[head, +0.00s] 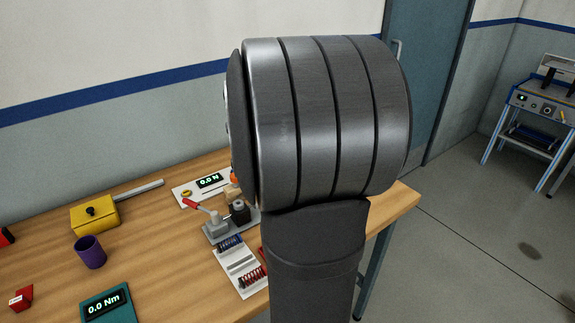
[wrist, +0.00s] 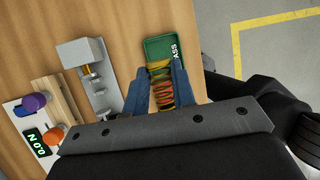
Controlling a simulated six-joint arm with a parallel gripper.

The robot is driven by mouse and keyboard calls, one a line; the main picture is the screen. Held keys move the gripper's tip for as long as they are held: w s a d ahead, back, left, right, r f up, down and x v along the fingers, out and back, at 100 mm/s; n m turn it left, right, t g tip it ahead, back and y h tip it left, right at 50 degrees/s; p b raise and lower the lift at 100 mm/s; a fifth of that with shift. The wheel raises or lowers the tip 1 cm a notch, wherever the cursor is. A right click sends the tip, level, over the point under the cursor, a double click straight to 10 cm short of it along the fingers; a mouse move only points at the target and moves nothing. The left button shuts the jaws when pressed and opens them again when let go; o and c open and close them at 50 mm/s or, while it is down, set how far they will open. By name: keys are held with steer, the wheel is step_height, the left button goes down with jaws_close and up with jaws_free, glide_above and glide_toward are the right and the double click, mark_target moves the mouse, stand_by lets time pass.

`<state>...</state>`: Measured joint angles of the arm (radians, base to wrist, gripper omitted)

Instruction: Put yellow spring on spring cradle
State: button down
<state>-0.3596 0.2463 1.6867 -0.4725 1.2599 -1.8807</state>
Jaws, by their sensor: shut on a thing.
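My gripper (wrist: 163,87) shows in the wrist view, its two blue-grey fingers on either side of a coiled spring. The yellow spring (wrist: 160,72) is between the fingers, with red and green showing among its coils; I cannot tell whether those colours lie behind it. In the head view my own arm hides the gripper and this spring. A pale rack (head: 232,262), which looks like the spring cradle, lies on the table there, with a blue spring (head: 230,243) and a red spring (head: 252,275) in it. I cannot make out the cradle in the wrist view.
A green PASS tray (wrist: 152,50) lies just beyond the fingertips. A grey lever fixture (wrist: 104,92) and a force readout (wrist: 40,142) stand to its left. In the head view, a purple cup (head: 90,252), yellow box (head: 94,214) and teal torque meter (head: 108,304) stand left.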

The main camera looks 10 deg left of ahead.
steer(key=w, duration=0.6)
steer(key=w+a+f, duration=0.1)
steer(key=a+f, duration=0.1)
steer(key=a, duration=0.1)
steer(key=w+a+f, duration=0.1)
steer(key=a+f, duration=0.4)
steer(key=a, duration=0.2)
steer(key=shift+w+f, duration=0.2)
steer(key=shift+w, duration=0.2)
steer(key=shift+f, duration=2)
steer(key=shift+f, duration=0.1)
steer(key=c, duration=1.2)
jaws_free()
steer(key=v, duration=1.2)
steer(key=shift+w+a, duration=0.15)
